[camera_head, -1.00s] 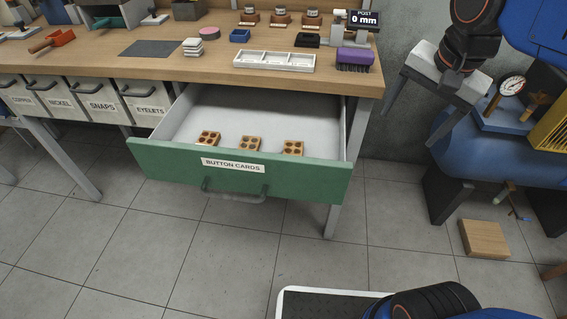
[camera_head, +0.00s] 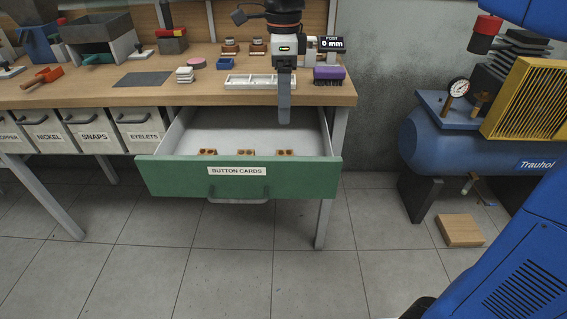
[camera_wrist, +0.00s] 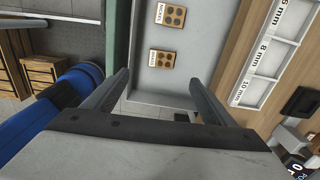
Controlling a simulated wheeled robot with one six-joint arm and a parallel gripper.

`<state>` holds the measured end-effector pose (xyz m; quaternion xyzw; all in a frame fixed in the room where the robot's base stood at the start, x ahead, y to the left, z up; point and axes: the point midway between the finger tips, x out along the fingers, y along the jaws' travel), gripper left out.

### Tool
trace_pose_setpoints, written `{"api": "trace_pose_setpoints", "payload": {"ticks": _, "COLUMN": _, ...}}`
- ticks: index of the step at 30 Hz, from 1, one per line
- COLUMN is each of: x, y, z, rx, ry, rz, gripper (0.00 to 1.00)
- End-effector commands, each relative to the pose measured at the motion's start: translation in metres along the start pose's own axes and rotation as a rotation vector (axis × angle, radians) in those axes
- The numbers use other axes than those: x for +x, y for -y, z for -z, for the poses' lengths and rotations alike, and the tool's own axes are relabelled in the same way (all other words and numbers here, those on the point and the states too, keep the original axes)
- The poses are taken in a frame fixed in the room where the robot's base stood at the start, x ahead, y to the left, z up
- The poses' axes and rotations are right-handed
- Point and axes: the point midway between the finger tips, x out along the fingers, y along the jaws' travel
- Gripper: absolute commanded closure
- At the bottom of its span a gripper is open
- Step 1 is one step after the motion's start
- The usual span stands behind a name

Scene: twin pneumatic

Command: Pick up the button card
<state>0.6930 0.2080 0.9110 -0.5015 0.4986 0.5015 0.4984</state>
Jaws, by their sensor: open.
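The tan button cards with dark round buttons lie in the open drawer in the head view: a left card (camera_head: 208,152), a middle card (camera_head: 246,152) and a right card (camera_head: 285,152), each partly hidden by the green drawer front (camera_head: 160,178). Two cards show in the wrist view, one at the top (camera_wrist: 170,15) and one lower (camera_wrist: 161,59). My gripper (camera_head: 284,120) points down above the right part of the drawer. In the wrist view my gripper (camera_wrist: 158,78) is open, its fingers wide apart with nothing held. The lower card lies ahead, beyond the fingertips.
The workbench top (camera_head: 130,95) overhangs the drawer's back. The blue compressor tank (camera_head: 440,140) stands at right, with a wooden block (camera_head: 460,230) on the floor.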

Motion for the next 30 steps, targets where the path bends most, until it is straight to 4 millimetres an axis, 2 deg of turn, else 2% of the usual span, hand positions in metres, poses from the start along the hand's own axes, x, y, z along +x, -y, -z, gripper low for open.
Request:
{"api": "trace_pose_setpoints", "payload": {"ticks": 15, "x": 0.091, "y": 0.0, "z": 0.001, "rx": -0.002, "ry": -0.001, "rz": -0.002, "gripper": 0.22}}
{"api": "trace_pose_setpoints", "payload": {"ticks": 19, "x": 0.105, "y": 0.0, "z": 0.001, "rx": -0.002, "ry": -0.001, "rz": -0.001, "gripper": 0.22}}
{"api": "trace_pose_setpoints", "payload": {"ticks": 26, "x": 0.118, "y": 0.001, "z": 0.002, "rx": -0.002, "ry": 0.0, "rz": 0.0, "gripper": 0.22}}
{"api": "trace_pose_setpoints", "payload": {"ticks": 30, "x": 0.136, "y": 0.003, "z": 0.005, "rx": -0.002, "ry": -0.001, "rz": -0.002, "gripper": 0.22}}
